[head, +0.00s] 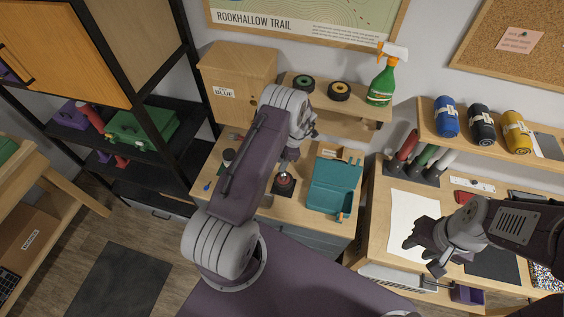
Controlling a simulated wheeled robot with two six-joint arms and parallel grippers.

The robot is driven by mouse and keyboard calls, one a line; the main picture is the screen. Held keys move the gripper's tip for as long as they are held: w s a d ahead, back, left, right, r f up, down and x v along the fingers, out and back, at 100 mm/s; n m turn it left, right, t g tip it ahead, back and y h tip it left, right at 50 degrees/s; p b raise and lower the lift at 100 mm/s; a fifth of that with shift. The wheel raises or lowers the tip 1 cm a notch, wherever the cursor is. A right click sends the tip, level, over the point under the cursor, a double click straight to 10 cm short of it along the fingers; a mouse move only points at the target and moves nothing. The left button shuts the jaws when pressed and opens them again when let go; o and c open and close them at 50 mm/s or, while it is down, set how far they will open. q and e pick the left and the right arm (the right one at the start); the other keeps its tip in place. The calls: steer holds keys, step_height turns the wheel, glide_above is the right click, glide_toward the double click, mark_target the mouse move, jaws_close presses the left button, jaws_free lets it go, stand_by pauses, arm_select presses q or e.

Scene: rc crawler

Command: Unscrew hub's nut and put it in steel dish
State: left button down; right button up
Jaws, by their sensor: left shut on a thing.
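My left gripper (287,165) points down over the workbench, just above a dark and red round part (284,183) on a dark base, which looks like the hub. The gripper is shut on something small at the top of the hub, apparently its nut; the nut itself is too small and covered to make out. I cannot tell whether it is still on the hub's thread. The steel dish is not clearly seen; my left arm covers part of the bench. My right gripper (423,254) is open and empty above the right-hand desk, well away from the hub.
An open teal case (333,186) lies right of the hub. A wooden cabinet (237,84) and a shelf with two wheels (339,91) and a green spray bottle (381,83) stand behind. A white sheet (408,218) lies on the right-hand desk.

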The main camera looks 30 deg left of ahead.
arm_select(q)
step_height(320, 180, up, 5)
steer(key=p, duration=0.4)
steer(key=shift+r, duration=0.1)
